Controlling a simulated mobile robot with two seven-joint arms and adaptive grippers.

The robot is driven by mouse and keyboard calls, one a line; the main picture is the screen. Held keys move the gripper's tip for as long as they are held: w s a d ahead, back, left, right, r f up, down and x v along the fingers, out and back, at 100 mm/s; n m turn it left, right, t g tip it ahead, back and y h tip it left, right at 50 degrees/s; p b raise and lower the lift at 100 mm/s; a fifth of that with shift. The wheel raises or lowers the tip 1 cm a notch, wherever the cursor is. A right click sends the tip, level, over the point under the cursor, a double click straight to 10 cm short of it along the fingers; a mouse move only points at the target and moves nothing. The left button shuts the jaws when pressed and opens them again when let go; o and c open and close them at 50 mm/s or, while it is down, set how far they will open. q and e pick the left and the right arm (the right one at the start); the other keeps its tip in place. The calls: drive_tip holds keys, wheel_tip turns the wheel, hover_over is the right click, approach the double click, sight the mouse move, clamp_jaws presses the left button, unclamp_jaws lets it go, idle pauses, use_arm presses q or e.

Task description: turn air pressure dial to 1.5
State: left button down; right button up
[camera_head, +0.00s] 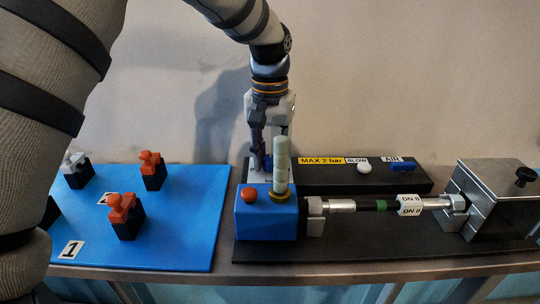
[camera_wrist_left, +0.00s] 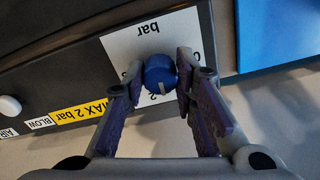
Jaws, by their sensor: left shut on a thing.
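The air pressure dial is a round blue knob (camera_wrist_left: 161,72) on a white label plate (camera_wrist_left: 122,47) marked "bar". My left gripper (camera_wrist_left: 159,78) is shut on the knob, with one finger on each side in the left wrist view. A pale mark shows on the knob's lower edge there, near a printed 2; the fingers hide part of the scale, so I cannot tell the exact reading. In the head view my left gripper (camera_head: 262,164) reaches down to the white plate (camera_head: 258,178) behind the blue box. My right gripper is not in view.
A blue box (camera_head: 266,218) with a red button (camera_head: 249,194) and a pale upright cylinder (camera_head: 281,165) stands just in front of the dial. The black panel (camera_head: 320,182) carries a white BLOW knob (camera_head: 364,168) and a blue AIR switch (camera_head: 403,166). A blue board (camera_head: 190,215) holds red-topped clamps at left.

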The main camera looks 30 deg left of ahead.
sight(270, 158)
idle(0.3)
use_arm(q)
drive_tip(key=c, duration=1.3)
unclamp_jaws()
wheel_tip(270, 158, up, 12)
drive_tip(key=shift+f, duration=0.1)
